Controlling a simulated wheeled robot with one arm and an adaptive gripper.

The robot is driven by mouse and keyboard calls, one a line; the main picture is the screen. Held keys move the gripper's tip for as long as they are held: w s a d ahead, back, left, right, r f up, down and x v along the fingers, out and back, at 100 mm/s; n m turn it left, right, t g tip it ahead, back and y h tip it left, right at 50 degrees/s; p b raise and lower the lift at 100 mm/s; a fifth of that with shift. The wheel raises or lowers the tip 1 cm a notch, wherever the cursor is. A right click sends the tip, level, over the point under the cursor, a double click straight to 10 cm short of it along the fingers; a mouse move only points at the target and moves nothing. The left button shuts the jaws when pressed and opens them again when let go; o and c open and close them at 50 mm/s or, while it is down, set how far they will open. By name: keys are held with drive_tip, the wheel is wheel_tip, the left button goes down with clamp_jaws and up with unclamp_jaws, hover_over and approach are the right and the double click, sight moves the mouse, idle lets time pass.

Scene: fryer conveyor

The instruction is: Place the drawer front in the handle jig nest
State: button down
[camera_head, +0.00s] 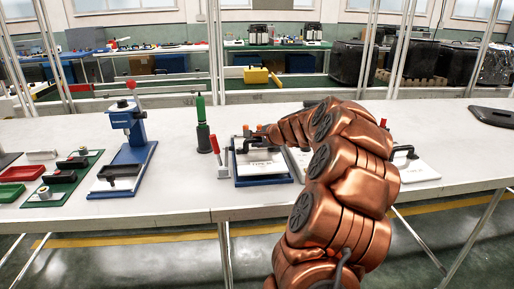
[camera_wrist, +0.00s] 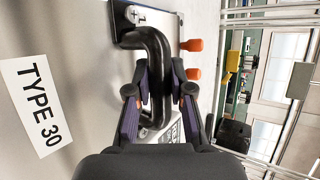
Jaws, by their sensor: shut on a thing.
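A blue jig (camera_head: 264,182) stands on the table in the head view, with a pale plate (camera_head: 262,165) lettered "TYPE 3…" on it. My gripper (camera_head: 262,138) is over its back part, partly hidden by my arm. In the wrist view my gripper (camera_wrist: 160,98) has its fingers on both sides of a thick black bow handle (camera_wrist: 157,62), shut on it. The handle stands on a light plate with a dark edge; I take it to be the drawer front's handle. Most of the panel is hidden, and I cannot tell whether it is seated.
A red-handled toggle clamp (camera_head: 215,145) and a green bottle (camera_head: 202,125) stand left of the jig. Farther left are a blue press (camera_head: 128,120) and a green fixture (camera_head: 66,180). Another pale panel (camera_head: 418,170) lies right of my arm. Orange-tipped parts (camera_wrist: 190,45) sit beyond the handle.

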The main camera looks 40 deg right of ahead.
wheel_tip(320, 180, down, 2)
drive_tip(key=shift+f, duration=0.15)
drive_tip(key=c, duration=1)
unclamp_jaws()
drive_tip(key=shift+c, duration=0.2)
drive_tip(key=v, duration=1.2)
